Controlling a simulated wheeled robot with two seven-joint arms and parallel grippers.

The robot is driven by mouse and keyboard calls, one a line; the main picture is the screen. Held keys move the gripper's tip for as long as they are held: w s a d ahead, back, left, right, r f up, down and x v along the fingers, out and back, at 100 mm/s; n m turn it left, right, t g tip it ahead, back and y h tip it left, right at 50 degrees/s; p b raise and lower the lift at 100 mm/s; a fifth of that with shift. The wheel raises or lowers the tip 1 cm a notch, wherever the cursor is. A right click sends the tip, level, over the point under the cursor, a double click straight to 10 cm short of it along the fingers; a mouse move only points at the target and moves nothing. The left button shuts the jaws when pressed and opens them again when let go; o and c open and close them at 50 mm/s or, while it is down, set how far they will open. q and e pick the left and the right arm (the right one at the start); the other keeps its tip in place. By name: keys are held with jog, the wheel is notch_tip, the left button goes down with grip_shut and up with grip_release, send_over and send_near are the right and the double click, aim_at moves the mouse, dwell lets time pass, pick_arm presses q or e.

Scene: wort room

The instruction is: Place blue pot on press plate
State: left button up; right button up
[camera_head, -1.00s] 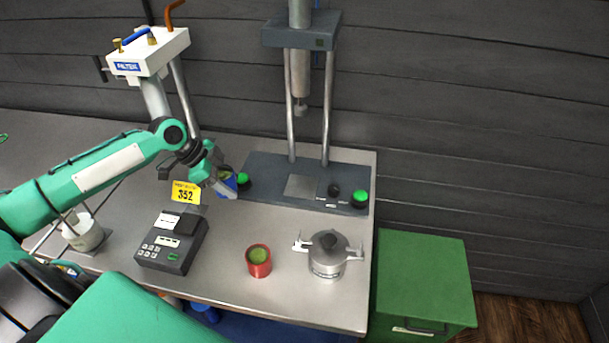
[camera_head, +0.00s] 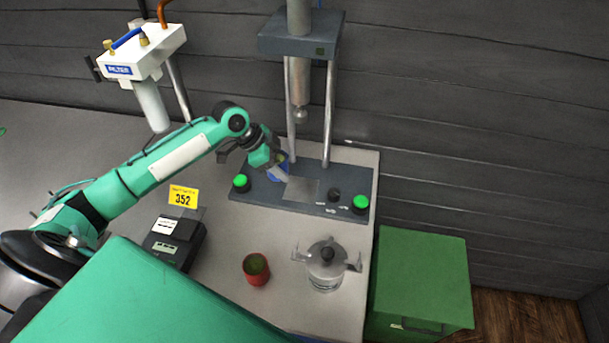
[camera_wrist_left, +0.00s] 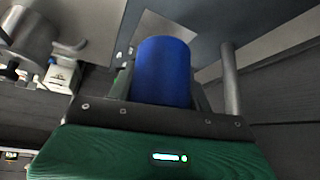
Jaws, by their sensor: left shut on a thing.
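The blue pot (camera_wrist_left: 163,72) is between the fingers of my left gripper in the left wrist view. In the head view a small part of the blue pot (camera_head: 284,161) shows behind the fingers of my left gripper (camera_head: 279,169). The gripper is shut on it, at the left edge of the press plate (camera_head: 301,190). The press plate is a bare light square on the dark press base. I cannot tell the exact gap between pot and base. My right gripper is not in view.
The press base (camera_head: 245,208) has green buttons at both ends, and its ram (camera_head: 299,80) hangs above the plate, between two posts. A red pot (camera_head: 256,270), a lidded metal pot (camera_head: 326,267) and a black device (camera_head: 172,243) stand in front. A filter unit (camera_head: 143,55) stands at the left.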

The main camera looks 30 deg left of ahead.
pick_arm(q)
jog(key=w+d+f+p, duration=0.2)
jog(key=d, duration=0.1)
jog(key=w+d+f+p, duration=0.1)
jog(key=d, duration=0.1)
jog(key=shift+w+d, duration=0.15)
jog(key=shift+d, duration=0.05)
jog(key=shift+f, duration=0.45)
notch_tip(320, 180, down, 2)
jog(key=shift+f+p, duration=0.1)
jog(key=shift+p, duration=0.6)
jog(key=shift+f, duration=0.35)
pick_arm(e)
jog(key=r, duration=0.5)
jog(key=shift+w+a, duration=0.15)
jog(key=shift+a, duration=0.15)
pick_arm(q)
jog(key=shift+f, duration=0.1)
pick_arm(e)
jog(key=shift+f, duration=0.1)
pick_arm(q)
jog(key=o, duration=1.1)
jog(key=shift+c, duration=0.2)
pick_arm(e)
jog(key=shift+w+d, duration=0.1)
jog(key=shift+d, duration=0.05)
